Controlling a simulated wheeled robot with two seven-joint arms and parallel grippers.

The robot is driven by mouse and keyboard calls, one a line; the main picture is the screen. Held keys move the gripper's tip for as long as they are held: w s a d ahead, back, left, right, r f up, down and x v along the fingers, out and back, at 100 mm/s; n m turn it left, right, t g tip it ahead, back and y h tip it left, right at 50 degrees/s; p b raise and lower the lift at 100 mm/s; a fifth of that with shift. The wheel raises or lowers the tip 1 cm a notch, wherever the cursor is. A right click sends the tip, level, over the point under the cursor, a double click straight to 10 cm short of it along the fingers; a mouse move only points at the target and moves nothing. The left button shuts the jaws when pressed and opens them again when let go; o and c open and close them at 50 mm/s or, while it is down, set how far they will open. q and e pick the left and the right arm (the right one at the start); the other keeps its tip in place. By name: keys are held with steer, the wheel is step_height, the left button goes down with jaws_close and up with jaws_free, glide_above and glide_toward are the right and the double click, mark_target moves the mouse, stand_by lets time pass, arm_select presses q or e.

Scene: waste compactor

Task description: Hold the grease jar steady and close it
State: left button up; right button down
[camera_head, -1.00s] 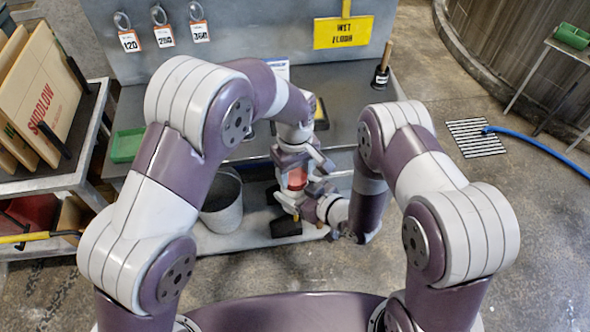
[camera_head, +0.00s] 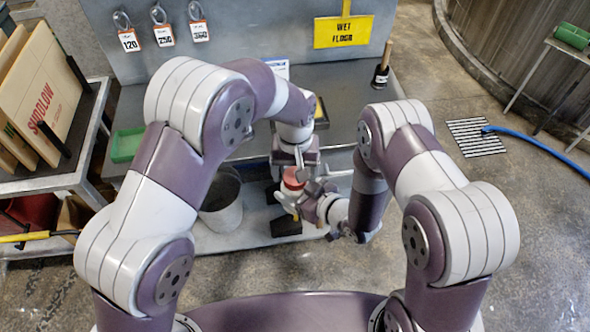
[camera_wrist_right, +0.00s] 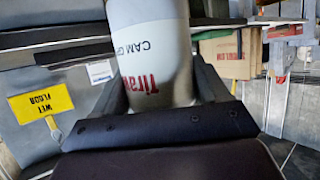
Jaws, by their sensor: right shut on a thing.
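The grease jar is a white cylinder with dark and red lettering. It fills the top middle of the right wrist view (camera_wrist_right: 150,50), between the fingers of my right gripper (camera_wrist_right: 160,98). In the head view its red top (camera_head: 293,179) shows, and my right gripper (camera_head: 304,203) is shut on the pale body from the right side. My left gripper (camera_head: 297,168) is directly above the red top, pointing down. Its fingertips are small and overlap the jar, so I cannot tell its opening or whether it touches the top. The jar's far side is hidden.
A grey bench (camera_head: 345,100) with a back panel stands behind my arms. A grey bucket (camera_head: 222,205) is left of the jar, lower down. A green tray (camera_head: 126,145) and a cardboard rack (camera_head: 45,95) are at left. A yellow wet floor sign (camera_head: 343,32) hangs behind.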

arm_select(q)
steer(key=shift+r, duration=2.3)
steer(key=shift+c, duration=0.5)
steer(key=shift+r+n, duration=0.4)
steer(key=shift+n, duration=0.3)
step_height(320, 180, up, 3)
steer(key=n, duration=0.5)
steer(key=shift+f, duration=0.15)
steer(key=shift+f, duration=0.1)
steer(key=shift+f, duration=3.95)
